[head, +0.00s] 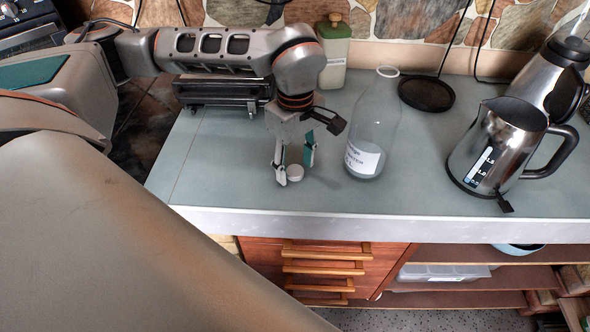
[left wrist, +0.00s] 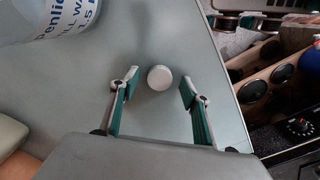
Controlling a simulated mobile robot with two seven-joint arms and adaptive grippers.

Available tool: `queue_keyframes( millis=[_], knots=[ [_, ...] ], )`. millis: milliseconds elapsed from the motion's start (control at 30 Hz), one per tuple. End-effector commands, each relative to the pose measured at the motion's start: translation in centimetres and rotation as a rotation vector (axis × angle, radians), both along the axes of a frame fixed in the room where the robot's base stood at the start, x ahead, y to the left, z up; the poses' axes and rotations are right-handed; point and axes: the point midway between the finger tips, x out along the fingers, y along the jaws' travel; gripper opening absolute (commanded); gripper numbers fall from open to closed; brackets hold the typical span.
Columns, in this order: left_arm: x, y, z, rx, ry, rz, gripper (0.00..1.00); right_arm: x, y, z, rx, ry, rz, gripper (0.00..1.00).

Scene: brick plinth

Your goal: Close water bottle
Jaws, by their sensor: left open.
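The water bottle (head: 374,130) is clear with a white label and stands upright on the counter, its mouth open and bare. A small round white cap (head: 295,172) lies on the counter left of the bottle. My left gripper (head: 296,170) points down over the cap, with fingers spread. In the left wrist view the cap (left wrist: 160,78) sits between and slightly beyond the fingertips of the left gripper (left wrist: 161,88), touching neither. Part of the bottle (left wrist: 45,20) shows at the top left there. My right gripper is not in view.
A steel kettle (head: 500,145) stands on the right, with another steel vessel (head: 550,78) behind it. A black round base (head: 427,94) lies behind the bottle.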

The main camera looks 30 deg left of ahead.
Motion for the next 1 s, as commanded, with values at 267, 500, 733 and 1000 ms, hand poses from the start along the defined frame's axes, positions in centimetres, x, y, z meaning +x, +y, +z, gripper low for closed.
queue_keyframes(
  millis=[267, 500, 733, 1000],
  knots=[
    [0.05, 0.00, -0.45, 0.000, -0.002, 0.000, 0.47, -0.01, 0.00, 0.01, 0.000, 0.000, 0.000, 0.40],
    [0.04, 0.00, -0.42, 0.000, -0.001, 0.000, 0.28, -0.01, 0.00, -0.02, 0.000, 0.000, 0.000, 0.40],
    [0.04, 0.01, -0.41, 0.000, -0.002, 0.000, 0.20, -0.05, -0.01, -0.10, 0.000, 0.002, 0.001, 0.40],
    [0.07, 0.01, -0.10, 0.000, -0.002, 0.000, 0.20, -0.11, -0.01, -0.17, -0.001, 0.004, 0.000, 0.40]
  ],
)
